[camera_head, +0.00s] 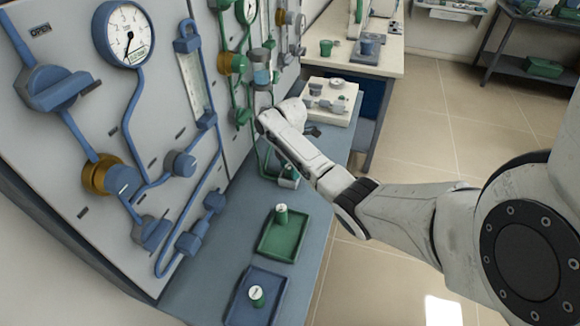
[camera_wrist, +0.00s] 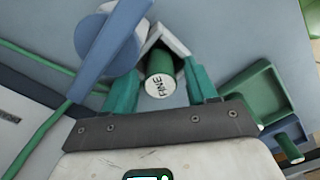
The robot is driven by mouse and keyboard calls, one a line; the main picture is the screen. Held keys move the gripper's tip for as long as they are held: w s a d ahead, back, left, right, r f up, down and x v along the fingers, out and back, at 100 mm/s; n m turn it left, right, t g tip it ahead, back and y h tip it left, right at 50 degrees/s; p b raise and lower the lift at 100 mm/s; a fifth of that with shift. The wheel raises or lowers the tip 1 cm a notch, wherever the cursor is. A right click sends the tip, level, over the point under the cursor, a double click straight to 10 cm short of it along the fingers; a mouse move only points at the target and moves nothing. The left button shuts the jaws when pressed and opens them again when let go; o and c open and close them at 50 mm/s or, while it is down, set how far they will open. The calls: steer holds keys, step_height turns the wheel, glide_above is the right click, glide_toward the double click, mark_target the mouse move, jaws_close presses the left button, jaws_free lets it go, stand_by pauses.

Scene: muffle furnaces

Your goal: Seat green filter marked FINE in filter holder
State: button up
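In the wrist view, a green cylindrical filter (camera_wrist: 160,72) shows its white end cap marked FINE toward the camera. A white angled bracket (camera_wrist: 178,43) is right behind it; I cannot tell whether this is the filter holder or whether the filter is seated. My gripper (camera_wrist: 163,88) is open, its teal fingers on either side of the filter with narrow gaps. In the head view my gripper is not clearly seen; a small green and white piece (camera_head: 288,176) shows just below my forearm.
A green tray (camera_head: 263,250) and a blue tray (camera_head: 238,311) each hold a green, white-topped cylinder. The panel with blue pipes, valves and a gauge (camera_head: 129,36) stands close at left. A blue round part (camera_wrist: 100,40) is near my left finger. A pale block (camera_head: 342,112) with fittings lies beyond.

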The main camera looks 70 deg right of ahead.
steer(key=shift+o, duration=0.6)
step_height(320, 180, up, 11)
steer(key=shift+f, duration=0.15)
stand_by(0.7)
